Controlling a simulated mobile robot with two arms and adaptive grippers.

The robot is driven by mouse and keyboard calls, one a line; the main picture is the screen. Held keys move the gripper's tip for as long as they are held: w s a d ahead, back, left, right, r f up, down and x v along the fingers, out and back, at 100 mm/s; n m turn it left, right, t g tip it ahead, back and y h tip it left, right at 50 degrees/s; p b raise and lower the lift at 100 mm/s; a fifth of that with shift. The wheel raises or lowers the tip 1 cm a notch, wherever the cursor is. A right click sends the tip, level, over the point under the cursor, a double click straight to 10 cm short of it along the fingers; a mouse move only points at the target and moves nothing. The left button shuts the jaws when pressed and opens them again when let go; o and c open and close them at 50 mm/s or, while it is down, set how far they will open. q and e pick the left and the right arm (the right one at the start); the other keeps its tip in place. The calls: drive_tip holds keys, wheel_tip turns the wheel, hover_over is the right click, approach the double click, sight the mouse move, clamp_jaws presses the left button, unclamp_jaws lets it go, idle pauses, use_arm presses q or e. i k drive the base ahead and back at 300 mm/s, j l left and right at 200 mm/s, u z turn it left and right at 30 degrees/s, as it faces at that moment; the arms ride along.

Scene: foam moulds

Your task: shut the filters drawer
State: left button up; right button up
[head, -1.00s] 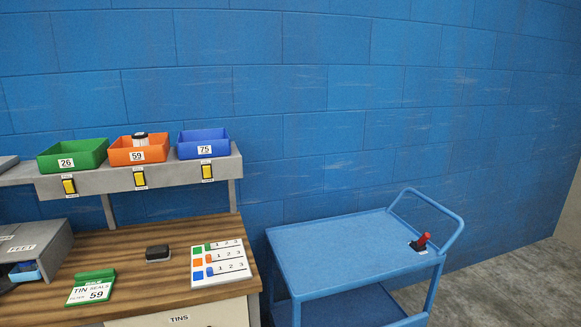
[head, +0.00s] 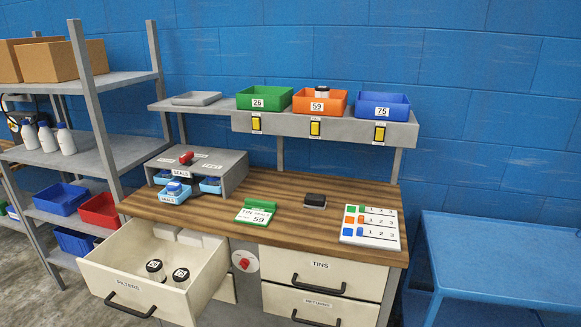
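The filters drawer (head: 128,287), cream with a FILTERS label and a black bar handle (head: 130,308), stands pulled well out at the lower left of the wooden bench (head: 270,228). Inside it are two dark-and-white jars (head: 155,270) near the front and white blocks (head: 190,238) at the back. The TINS drawer (head: 320,272) and the RETURNS drawer (head: 318,303) to the right look shut. Neither of my grippers shows in the head view.
A grey shelf rack (head: 112,150) with bottles and bins stands left of the open drawer. A blue trolley (head: 495,258) stands right of the bench. A red knob on a round plate (head: 245,263) is between the drawer columns. Floor shows at the lower left.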

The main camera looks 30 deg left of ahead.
sight(115, 271)
drive_tip(key=u, duration=2.15)
